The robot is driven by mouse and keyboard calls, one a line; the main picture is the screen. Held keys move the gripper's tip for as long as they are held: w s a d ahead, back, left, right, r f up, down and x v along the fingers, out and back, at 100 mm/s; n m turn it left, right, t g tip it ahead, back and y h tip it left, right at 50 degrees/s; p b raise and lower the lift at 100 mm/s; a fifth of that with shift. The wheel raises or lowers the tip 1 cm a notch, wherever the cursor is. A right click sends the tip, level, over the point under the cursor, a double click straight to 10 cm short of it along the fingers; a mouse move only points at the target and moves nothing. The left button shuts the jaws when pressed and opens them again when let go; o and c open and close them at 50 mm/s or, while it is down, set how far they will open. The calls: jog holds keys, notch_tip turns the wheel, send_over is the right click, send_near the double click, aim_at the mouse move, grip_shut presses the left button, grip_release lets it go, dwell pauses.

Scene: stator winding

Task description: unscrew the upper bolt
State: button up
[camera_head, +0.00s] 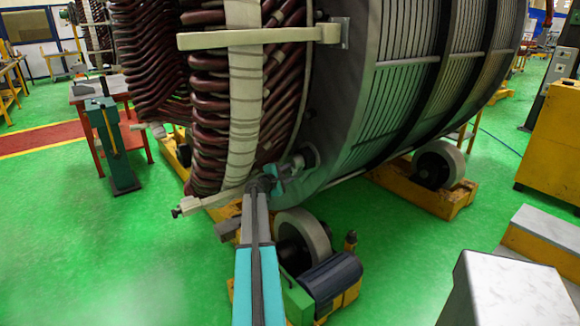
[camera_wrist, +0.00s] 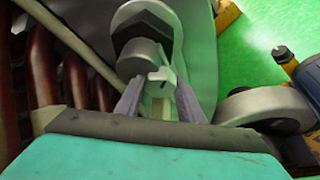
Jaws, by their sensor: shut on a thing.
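A dark hex-shaped bolt head or nut (camera_wrist: 140,26) with a grey round end (camera_wrist: 143,56) sits in a light grey bracket at the top of the wrist view. I cannot tell if it is the upper bolt. My gripper (camera_wrist: 160,100) is below it, its two grey fingers either side of a small pale piece (camera_wrist: 160,82). The gripper is shut on this piece; whether it belongs to the bolt is unclear. In the head view my gripper (camera_head: 272,181) is at the stator's lower edge, just below a round grey fitting (camera_head: 310,156).
The large stator (camera_head: 350,130) with dark red coils (camera_head: 205,105) fills the upper middle. A pale bar (camera_head: 216,200) sticks out left of my gripper. A roller wheel (camera_head: 300,232) stands close right and below.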

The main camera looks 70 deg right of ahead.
jog(key=n+p, duration=0.1)
jog(key=p, duration=0.1)
jog(key=r+n+g+y+p, duration=0.1)
jog(key=n+p, duration=0.1)
jog(key=p, duration=0.1)
jog(key=shift+w+d, duration=0.1)
jog(key=shift+d, duration=0.1)
jog(key=shift+f+n+g+y+p, duration=0.3)
jog(key=shift+n+y+p, duration=0.4)
jog(key=shift+n+p, duration=0.65)
jog(key=shift+m+p, duration=0.25)
jog(key=shift+p, duration=0.05)
jog(key=o, duration=0.9)
jog(key=shift+o, duration=0.8)
jog(key=shift+a+f, duration=0.1)
